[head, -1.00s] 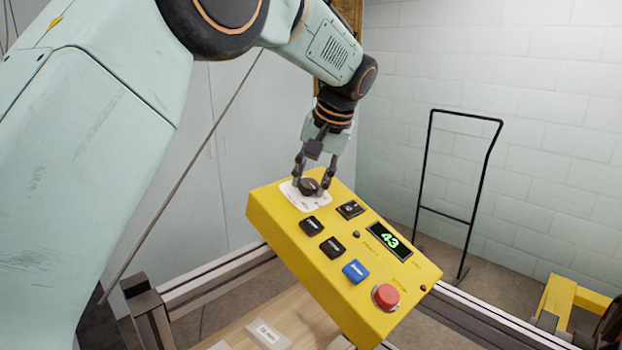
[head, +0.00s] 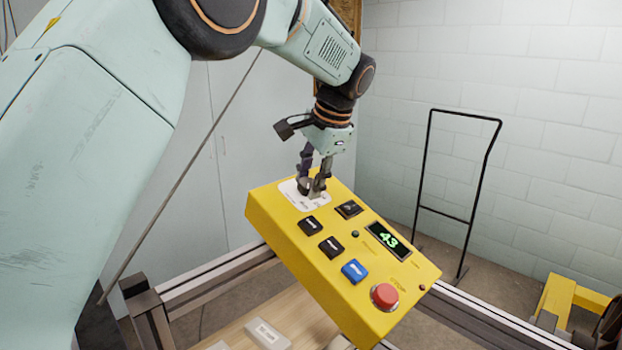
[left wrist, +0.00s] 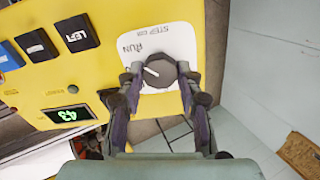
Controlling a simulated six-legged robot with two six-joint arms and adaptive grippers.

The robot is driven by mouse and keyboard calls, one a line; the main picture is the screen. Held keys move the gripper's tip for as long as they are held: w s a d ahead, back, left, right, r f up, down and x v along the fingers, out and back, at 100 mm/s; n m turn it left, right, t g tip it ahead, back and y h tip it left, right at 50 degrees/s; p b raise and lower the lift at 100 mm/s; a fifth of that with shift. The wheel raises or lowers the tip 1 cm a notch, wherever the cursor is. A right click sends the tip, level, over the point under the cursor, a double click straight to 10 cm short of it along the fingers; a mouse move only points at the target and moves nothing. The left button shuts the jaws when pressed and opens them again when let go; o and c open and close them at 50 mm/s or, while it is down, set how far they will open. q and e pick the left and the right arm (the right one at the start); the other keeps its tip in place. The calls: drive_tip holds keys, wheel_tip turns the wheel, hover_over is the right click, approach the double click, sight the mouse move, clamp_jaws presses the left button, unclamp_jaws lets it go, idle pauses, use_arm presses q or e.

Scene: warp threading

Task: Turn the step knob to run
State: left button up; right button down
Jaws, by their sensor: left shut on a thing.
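The step knob (left wrist: 160,75) is a dark round knob on a white label plate (left wrist: 178,38) on the yellow control box (head: 280,222). In the left wrist view its short white pointer line slants toward the upper left, on the side of the printed word RUN; the word STEP stands farther right. My left gripper (head: 313,188) comes down from above with its fingers shut on the knob, one on each side. It also shows in the left wrist view (left wrist: 157,78). In the head view the fingers hide most of the knob. My right gripper is not in view.
A black metal frame (head: 470,220) stands behind at the right. Metal rails (head: 220,275) run below the box.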

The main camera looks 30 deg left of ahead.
use_arm(q)
drive_tip(key=shift+w+r, duration=0.1)
drive_tip(key=shift+r, duration=0.2)
drive_tip(key=o, duration=1.1)
drive_tip(key=shift+s, duration=0.3)
drive_tip(key=shift+o, duration=0.2)
drive_tip(key=shift+w+f, duration=0.1)
